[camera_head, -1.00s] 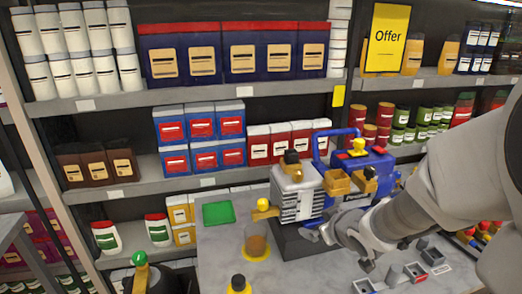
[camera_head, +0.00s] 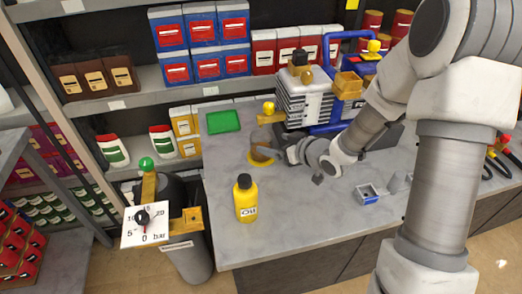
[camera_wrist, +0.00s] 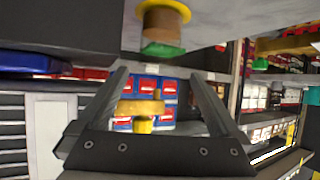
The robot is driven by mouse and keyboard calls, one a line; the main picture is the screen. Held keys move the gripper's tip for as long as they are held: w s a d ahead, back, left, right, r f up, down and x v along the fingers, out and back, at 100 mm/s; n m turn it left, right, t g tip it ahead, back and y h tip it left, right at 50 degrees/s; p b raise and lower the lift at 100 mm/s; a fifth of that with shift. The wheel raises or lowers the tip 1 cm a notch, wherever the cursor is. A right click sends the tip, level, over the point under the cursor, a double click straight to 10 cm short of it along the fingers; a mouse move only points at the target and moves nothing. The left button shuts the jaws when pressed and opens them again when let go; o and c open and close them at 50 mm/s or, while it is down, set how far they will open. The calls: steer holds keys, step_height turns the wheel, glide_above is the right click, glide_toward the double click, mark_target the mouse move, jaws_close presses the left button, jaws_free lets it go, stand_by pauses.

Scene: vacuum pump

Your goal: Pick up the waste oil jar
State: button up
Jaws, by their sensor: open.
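The waste oil jar (camera_head: 261,153), a small brown jar, stands on a yellow round base on the grey table, below the pump's yellow spout (camera_head: 270,114). In the head view my gripper partly covers it. The wrist view is upside down; there the jar (camera_wrist: 162,22) is at the top, outside the fingers. My gripper (camera_wrist: 162,88) is open and empty, and the spout (camera_wrist: 143,108) shows between its fingers. In the head view my gripper (camera_head: 275,151) is at the jar's right side; contact cannot be told.
The vacuum pump (camera_head: 305,103) stands behind my gripper. A yellow bottle (camera_head: 246,198) stands nearer the table's front edge, and a green tray (camera_head: 223,121) lies at the back left. Stocked shelves stand behind.

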mark_target(255, 137)
steer(key=x, duration=0.8)
steer(key=shift+w+a+f, duration=0.1)
steer(key=shift+w+a, duration=0.05)
steer(key=shift+w, duration=0.2)
steer(key=c, duration=1.5)
